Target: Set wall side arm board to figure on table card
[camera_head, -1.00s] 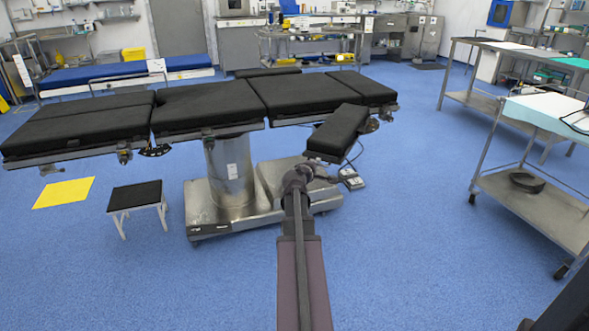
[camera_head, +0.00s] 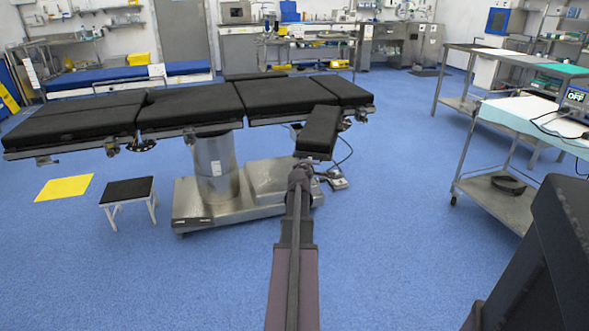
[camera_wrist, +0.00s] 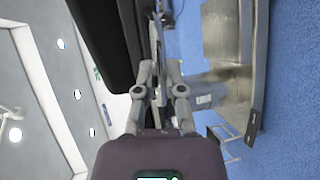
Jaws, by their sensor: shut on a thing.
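The operating table (camera_head: 190,110) has black pads on a steel column. A short black arm board (camera_head: 319,130) juts from its near side towards me, near the right end. Another black pad (camera_head: 255,76) shows along the far edge. My gripper (camera_head: 300,168) is at the near end of the jutting arm board and shut on it; my own arm partly hides the contact. In the wrist view my gripper's fingers (camera_wrist: 160,85) close beside a dark pad (camera_wrist: 105,40), with a thin metal edge between them. I cannot make out a figure on any card.
The steel table base (camera_head: 240,195) stands below. A black step stool (camera_head: 128,190) and yellow sheet (camera_head: 64,187) are on the floor at left. A steel trolley (camera_head: 500,200) stands at right. Blue floor is open between trolley and table.

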